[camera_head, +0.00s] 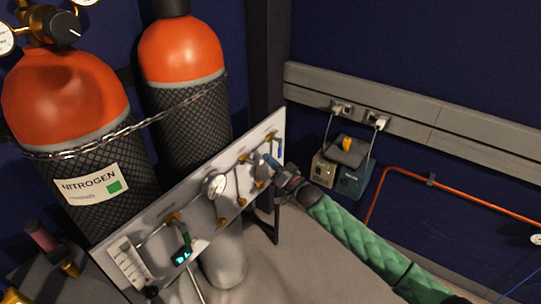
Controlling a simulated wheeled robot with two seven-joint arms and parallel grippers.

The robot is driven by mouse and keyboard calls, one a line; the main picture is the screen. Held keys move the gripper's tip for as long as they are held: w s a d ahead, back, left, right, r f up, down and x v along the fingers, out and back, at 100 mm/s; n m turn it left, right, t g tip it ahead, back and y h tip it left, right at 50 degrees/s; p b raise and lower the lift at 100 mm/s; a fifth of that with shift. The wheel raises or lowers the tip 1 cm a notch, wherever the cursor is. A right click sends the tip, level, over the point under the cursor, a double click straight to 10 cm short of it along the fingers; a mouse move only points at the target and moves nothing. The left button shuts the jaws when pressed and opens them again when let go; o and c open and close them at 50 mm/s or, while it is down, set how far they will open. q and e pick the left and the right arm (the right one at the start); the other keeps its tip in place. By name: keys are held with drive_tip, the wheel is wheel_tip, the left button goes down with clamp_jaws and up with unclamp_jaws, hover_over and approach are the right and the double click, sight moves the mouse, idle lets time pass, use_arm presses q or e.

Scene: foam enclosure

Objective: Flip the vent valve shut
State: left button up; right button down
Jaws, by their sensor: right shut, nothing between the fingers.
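A white gas panel (190,197) runs diagonally through the middle of the view, with brass fittings, thin tubing and a round gauge (215,186). A small blue valve handle (279,146) shows near its upper right end; I cannot read a label to tell whether it is the vent valve. My right gripper (275,167) comes in from the lower right on a green-sleeved arm. It is shut and empty, with its tips close to the panel's right end, just below the blue handle. I cannot tell whether they touch. My left gripper is not in view.
Two orange-topped gas cylinders stand behind the panel, the nearer labelled nitrogen (66,88), with a chain (130,127) across them. Small boxes (345,170) sit by the right wall under grey trunking (430,125). An orange pipe (460,190) runs along that wall.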

drive_tip(key=m, duration=0.1)
drive_tip(key=f+m+h, duration=0.1)
drive_tip(key=m, duration=0.1)
drive_tip(key=f+m, duration=0.1)
drive_tip(key=shift+s+a+m+h+p, duration=0.25)
drive_tip(key=shift+s+m+h+p, duration=0.05)
drive_tip(key=shift+s+p, duration=0.05)
drive_tip(key=shift+s+f, duration=0.1)
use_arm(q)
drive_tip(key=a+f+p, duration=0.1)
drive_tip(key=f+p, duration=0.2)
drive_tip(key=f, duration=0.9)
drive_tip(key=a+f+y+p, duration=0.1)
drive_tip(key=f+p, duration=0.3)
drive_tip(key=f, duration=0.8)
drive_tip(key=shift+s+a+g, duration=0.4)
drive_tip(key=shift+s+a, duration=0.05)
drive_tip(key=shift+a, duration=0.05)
use_arm(e)
drive_tip(key=shift+s+a+f+m+g+h, duration=0.15)
drive_tip(key=shift+s+a+f+m+h, duration=0.3)
drive_tip(key=shift+m, duration=1.2)
drive_tip(key=shift+s+a+f+m+g+h, duration=0.1)
drive_tip(key=shift+s+a+f+m+h, duration=0.3)
drive_tip(key=shift+m, duration=1.2)
drive_tip(key=shift+s+a+f+m+g+h, duration=0.2)
drive_tip(key=shift+s+m+h, duration=0.4)
drive_tip(key=shift+m, duration=1.05)
drive_tip(key=shift+w, duration=0.1)
